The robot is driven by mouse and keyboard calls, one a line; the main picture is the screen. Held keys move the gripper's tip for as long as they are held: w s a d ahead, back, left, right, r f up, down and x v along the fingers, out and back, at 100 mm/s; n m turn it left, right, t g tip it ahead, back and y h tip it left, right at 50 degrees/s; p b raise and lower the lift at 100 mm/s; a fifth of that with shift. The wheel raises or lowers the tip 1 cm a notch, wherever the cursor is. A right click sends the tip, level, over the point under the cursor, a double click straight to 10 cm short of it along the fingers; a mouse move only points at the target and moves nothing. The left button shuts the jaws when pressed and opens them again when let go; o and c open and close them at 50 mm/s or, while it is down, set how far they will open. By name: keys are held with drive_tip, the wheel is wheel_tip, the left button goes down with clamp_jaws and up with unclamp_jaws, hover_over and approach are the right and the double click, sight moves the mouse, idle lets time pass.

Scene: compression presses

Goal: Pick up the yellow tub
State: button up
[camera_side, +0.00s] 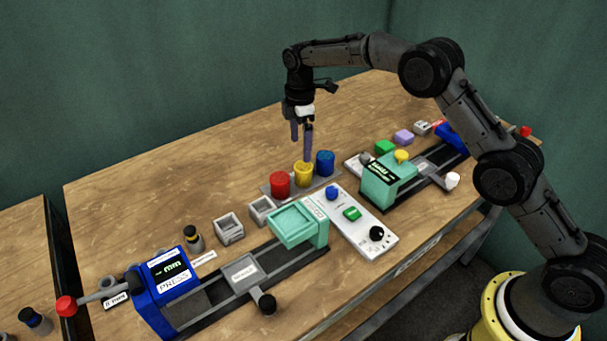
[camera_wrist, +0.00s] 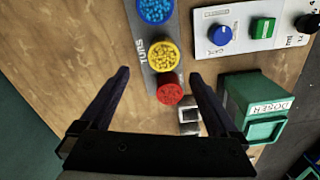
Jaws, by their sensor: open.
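The yellow tub (camera_side: 303,175) stands upright on a grey strip marked TUBS (camera_wrist: 145,68), between the red tub (camera_side: 280,184) and the blue tub (camera_side: 325,162). In the wrist view the yellow tub (camera_wrist: 163,56) is filled with small yellow pieces. It lies beyond the fingertips, with the red tub (camera_wrist: 170,91) nearer and the blue tub (camera_wrist: 156,10) farther. My gripper (camera_side: 301,140) points down above the tubs, open and empty. In the wrist view its fingers (camera_wrist: 160,75) are spread wide, with the red tub seen between them.
A white panel (camera_side: 345,222) with knobs and a green button is right of the tubs. The teal doser (camera_side: 297,222) and blue press (camera_side: 167,283) stand in front, with small grey boxes (camera_side: 229,229) nearby. Bare wood lies behind the tubs.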

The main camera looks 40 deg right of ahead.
sight(301, 167)
drive_tip(key=f, duration=0.8)
drive_tip(key=shift+s+a+f, duration=0.1)
drive_tip(key=shift+s+f, duration=0.15)
drive_tip(key=shift+s, duration=0.05)
drive_tip(key=c, duration=1.5)
drive_tip(key=shift+r, duration=0.2)
